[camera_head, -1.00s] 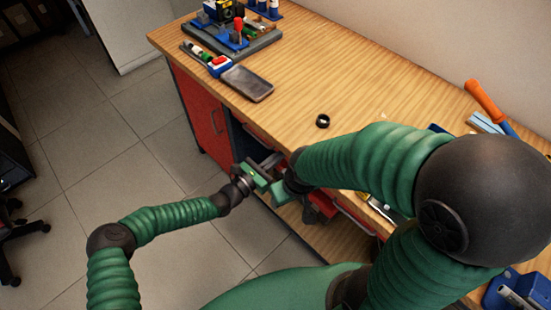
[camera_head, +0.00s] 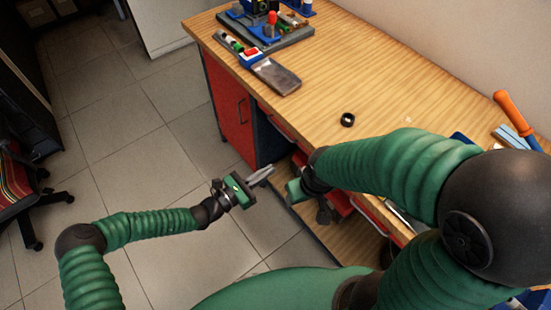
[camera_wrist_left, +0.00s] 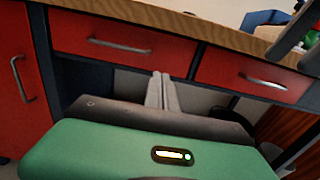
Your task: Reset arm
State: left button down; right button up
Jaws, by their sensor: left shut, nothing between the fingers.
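My left gripper (camera_head: 262,175) is in front of the workbench, below the level of its top, over the floor. Its fingers are together with nothing between them. In the left wrist view the closed fingers (camera_wrist_left: 163,90) point at the red drawer fronts of the bench. My right arm reaches in from the right, over the bench's front edge. Its gripper (camera_head: 296,190) hangs beside the edge, close to the left one but apart from it. The right fingers are too hidden to tell their state.
The wooden workbench (camera_head: 330,75) holds a black ring (camera_head: 347,120), a dark phone-like slab (camera_head: 276,76), a tool tray (camera_head: 265,42) and an orange-handled tool (camera_head: 511,108). Red drawers (camera_wrist_left: 115,38) are in its front. A chair (camera_head: 25,185) stands at the left. The tiled floor between is clear.

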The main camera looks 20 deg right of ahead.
pick_arm(q)
jog(key=s+a+m+g+y+p, duration=0.2)
jog(key=s+m+g+y, duration=0.1)
jog(key=s+m+g, duration=0.5)
jog(key=s+a+r+m+y+p, duration=0.1)
jog(key=s+a+m+y, duration=0.55)
jog(key=a, duration=0.45)
jog(key=a+r+m+t+y+p, duration=0.1)
jog(key=a+r+m+t+y, duration=0.1)
jog(key=a+r, duration=0.5)
jog(key=s+a+r+m+t+y+p, duration=0.1)
jog(key=a+r+m+y, duration=0.4)
jog(key=a, duration=0.9)
notch_tip(320, 180, up, 2)
jog(key=shift+a+r+t+y+p, duration=0.15)
jog(key=shift+r+t+y+p, duration=0.2)
jog(key=shift+t, duration=0.65)
pick_arm(e)
jog(key=v, duration=0.4)
jog(key=w+v, duration=0.1)
jog(key=shift+s+d+r, duration=0.1)
jog(key=shift+r, duration=0.4)
pick_arm(q)
jog(key=shift+s+d, duration=0.15)
jog(key=shift+d, duration=0.05)
pick_arm(e)
jog(key=shift+s+d, duration=0.1)
jog(key=shift+d, duration=0.1)
